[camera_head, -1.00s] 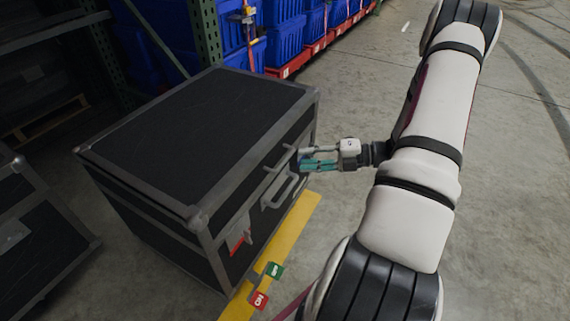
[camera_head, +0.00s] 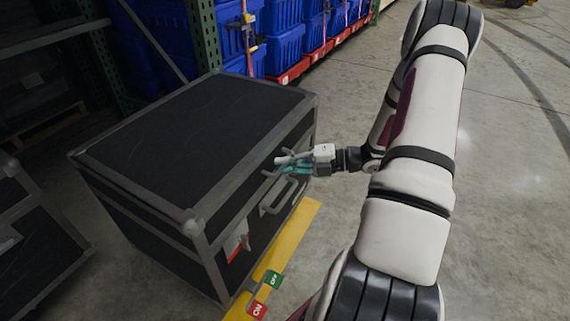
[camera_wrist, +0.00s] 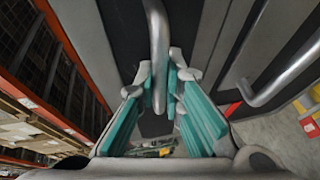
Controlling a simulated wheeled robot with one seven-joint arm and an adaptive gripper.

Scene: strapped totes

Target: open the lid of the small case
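The case (camera_head: 190,135) is a black box with grey metal edges and corners, standing left of centre in the head view. Its lid looks closed. On its front face are a pale metal bar (camera_head: 283,161) near the top and a grey handle (camera_head: 276,204) below it. My gripper (camera_head: 290,167) is at the upper bar. In the wrist view, the bar (camera_wrist: 158,45) runs between my two teal-padded fingers (camera_wrist: 160,85). The fingers lie close on both sides of it; whether they press on it I cannot tell.
Another black case (camera_head: 35,250) stands at the left edge. A yellow strip (camera_head: 291,238) with green and red tags lies along the case's front. Blue totes (camera_head: 285,45) on a red base and a green rack post (camera_head: 205,35) are behind. Floor at right is open.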

